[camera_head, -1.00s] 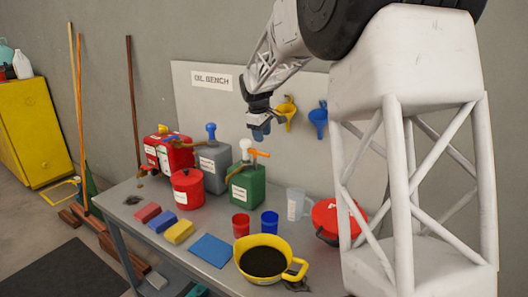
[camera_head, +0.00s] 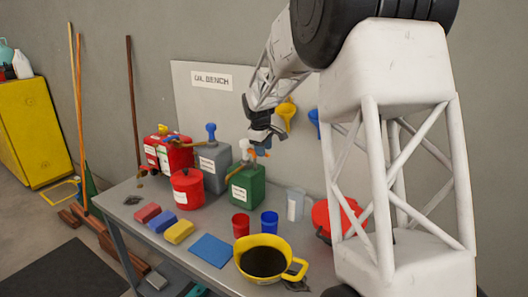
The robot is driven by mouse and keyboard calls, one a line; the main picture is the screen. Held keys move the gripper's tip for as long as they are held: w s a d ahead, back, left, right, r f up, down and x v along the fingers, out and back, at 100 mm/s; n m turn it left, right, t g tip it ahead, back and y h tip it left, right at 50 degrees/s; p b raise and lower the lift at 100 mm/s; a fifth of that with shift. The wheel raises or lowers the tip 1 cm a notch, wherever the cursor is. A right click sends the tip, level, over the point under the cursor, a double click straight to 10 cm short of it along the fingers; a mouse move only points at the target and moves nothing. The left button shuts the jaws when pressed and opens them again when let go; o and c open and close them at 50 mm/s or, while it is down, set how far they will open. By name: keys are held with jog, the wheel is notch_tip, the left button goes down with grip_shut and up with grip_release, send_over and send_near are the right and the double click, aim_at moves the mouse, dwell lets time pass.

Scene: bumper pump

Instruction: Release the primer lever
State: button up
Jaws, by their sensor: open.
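A green can (camera_head: 246,186) with a white label stands on the bench, with a white pump head (camera_head: 245,152) on top. A small orange piece, probably its lever, shows beside the head, partly hidden by my gripper. I cannot tell for sure that it is the primer lever. Whether the fingers touch the lever cannot be told.
A grey can (camera_head: 212,168) with a blue knob, red cans (camera_head: 187,189) and a clear jug (camera_head: 295,204) stand nearby. Red (camera_head: 241,224) and blue (camera_head: 269,222) cups and a yellow pan of dark liquid (camera_head: 263,262) are in front. A yellow funnel (camera_head: 286,115) hangs behind.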

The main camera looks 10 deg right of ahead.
jog(key=shift+w+d+f, duration=0.1)
jog(key=shift+f, duration=0.6)
grip_shut()
